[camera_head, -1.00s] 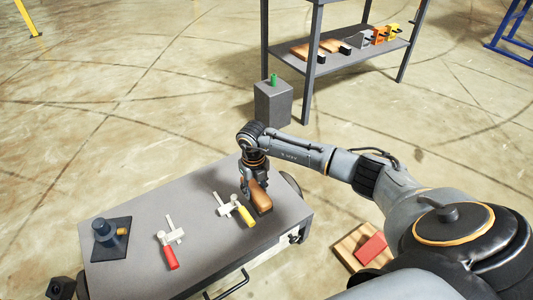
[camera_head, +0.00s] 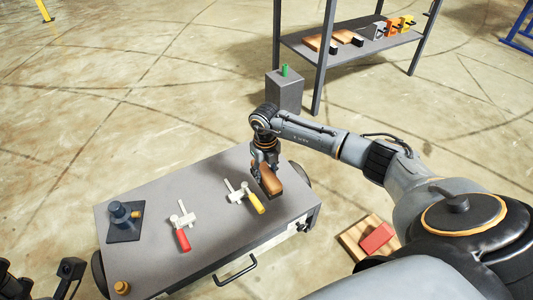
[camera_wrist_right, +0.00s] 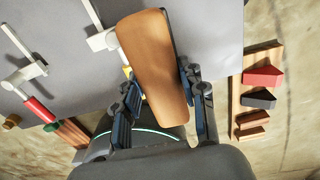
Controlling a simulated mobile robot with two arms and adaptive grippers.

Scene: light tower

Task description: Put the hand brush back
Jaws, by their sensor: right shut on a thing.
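The hand brush (camera_head: 267,178), a brown wooden block with a dark underside, is at the right end of the grey cart top (camera_head: 190,215). My right gripper (camera_head: 265,166) points down and is shut on it. In the right wrist view the brush (camera_wrist_right: 152,68) lies lengthwise between the two fingers (camera_wrist_right: 160,104). I cannot tell whether its underside touches the cart top. Dark parts at the lower left edge seem to be my left gripper (camera_head: 42,280), cut off by the frame; its jaw state is unclear.
A yellow-handled clamp (camera_head: 247,197) lies close left of the brush, with a red-handled clamp (camera_head: 183,229) beyond. A dark block with a knob (camera_head: 123,217) stands farther left. A grey shelf (camera_head: 350,50) with wooden pieces and a grey box (camera_head: 284,94) stand behind.

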